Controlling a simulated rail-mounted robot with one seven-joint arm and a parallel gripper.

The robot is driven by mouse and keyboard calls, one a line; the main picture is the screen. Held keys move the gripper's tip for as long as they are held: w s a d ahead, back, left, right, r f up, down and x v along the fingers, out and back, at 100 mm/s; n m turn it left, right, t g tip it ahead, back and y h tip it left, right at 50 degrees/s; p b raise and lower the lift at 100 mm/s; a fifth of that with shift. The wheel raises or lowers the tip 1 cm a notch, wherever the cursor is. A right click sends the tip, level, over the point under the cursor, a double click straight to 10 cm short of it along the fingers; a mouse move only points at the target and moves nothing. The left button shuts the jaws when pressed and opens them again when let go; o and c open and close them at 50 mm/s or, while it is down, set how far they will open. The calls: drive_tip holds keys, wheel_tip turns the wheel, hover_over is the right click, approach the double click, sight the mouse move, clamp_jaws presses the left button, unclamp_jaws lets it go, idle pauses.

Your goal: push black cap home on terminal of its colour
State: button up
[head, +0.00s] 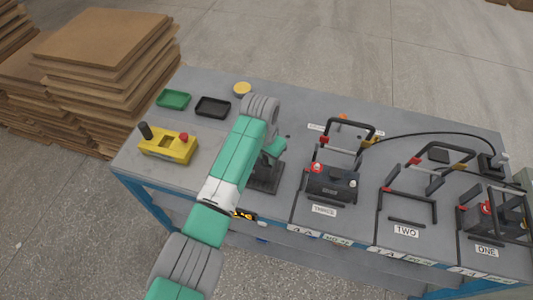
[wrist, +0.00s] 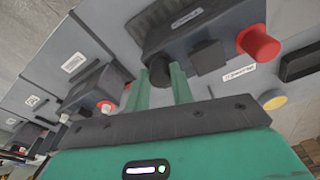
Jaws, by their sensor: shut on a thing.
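My gripper (wrist: 168,72) has its two green fingers shut on a short black cylinder, the black cap (wrist: 188,67). The cap is beside a dark labelled block (wrist: 185,20); I cannot tell whether it touches it. In the head view my gripper (head: 275,147) is above a dark stand (head: 266,178), and the arm hides the cap. The battery on plot THREE (head: 331,184) stands to the right, with a red terminal (head: 316,168) and a pale post (head: 353,184). In the wrist view a dark battery (wrist: 97,88) is at the left.
A red knob (wrist: 258,45) is right of the cap. A black tray (head: 212,107), a green tray (head: 174,99), a yellow disc (head: 242,89) and a yellow box (head: 168,146) lie at the left. Black frames (head: 408,193) stand on the right. A cable (head: 430,135) arches over the back right.

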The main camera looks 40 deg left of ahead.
drive_tip(key=o, duration=1.5)
drive_tip(key=shift+d, duration=0.1)
wheel_tip(320, 180, up, 7)
drive_tip(key=p, duration=0.7)
